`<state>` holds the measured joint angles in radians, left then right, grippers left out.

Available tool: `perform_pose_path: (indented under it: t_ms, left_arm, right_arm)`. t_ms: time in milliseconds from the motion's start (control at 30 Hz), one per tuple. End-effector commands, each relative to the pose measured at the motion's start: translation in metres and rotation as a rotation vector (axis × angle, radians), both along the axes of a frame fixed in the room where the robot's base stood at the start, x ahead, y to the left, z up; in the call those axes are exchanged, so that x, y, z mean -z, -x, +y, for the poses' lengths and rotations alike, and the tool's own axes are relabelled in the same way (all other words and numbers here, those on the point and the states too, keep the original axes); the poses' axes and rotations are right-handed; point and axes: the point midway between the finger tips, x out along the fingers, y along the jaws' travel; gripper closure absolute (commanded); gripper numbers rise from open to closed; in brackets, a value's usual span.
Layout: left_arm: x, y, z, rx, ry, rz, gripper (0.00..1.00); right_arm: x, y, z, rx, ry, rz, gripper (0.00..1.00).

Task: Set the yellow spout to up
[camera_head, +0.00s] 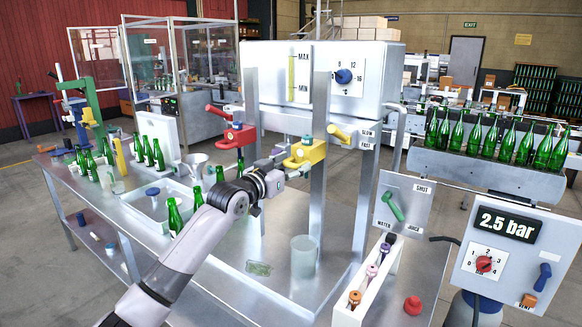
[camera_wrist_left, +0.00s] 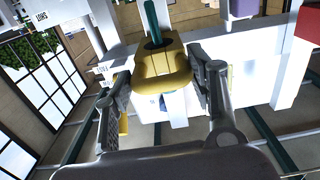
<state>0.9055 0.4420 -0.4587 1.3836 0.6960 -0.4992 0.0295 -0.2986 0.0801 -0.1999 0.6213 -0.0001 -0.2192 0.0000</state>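The yellow spout (camera_head: 305,153) hangs at the front of the filling frame below the white tank, right of the red spout (camera_head: 235,136). In the left wrist view the yellow spout (camera_wrist_left: 163,68) sits between my fingers, with a teal rod standing in its top opening. My left gripper (camera_head: 283,168) reaches it from the lower left. In the wrist view the left gripper (camera_wrist_left: 160,72) is open, one finger on each side of the spout; a narrow gap seems to show on each side, and firm contact is not visible. My right gripper is not in view.
A yellow lever (camera_head: 340,134) points toward the SLOW/FAST labels just right of the spout. Metal posts (camera_head: 320,150) stand close by. A clear beaker (camera_head: 303,257) stands below on the steel table. Green bottles (camera_head: 175,216) stand at left, near my arm.

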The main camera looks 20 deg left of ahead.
Motion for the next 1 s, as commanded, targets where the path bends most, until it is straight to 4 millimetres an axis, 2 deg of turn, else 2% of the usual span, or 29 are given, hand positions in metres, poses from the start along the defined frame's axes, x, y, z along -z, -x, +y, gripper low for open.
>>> perform_pose_path:
  t_ms: [33, 100, 667, 833, 1000]
  left_arm:
    - [-0.01, 0.0, 0.001, -0.001, 0.003, -0.021, 0.43]
    - [-0.011, 0.0, 0.001, -0.001, 0.002, -0.021, 0.4]
    - [-0.004, 0.002, 0.002, -0.002, 0.0, -0.009, 0.4]
    - [-0.003, 0.018, 0.008, -0.001, -0.001, -0.01, 0.4]
    - [-0.003, 0.048, 0.019, -0.002, -0.003, -0.011, 0.4]
  right_arm:
    - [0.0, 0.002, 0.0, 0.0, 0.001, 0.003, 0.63]
    - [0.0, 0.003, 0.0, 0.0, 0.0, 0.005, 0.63]
    - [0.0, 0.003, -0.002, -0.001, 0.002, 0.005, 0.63]
    - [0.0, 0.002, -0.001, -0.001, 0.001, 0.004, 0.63]
    - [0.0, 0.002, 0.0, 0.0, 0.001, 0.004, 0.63]
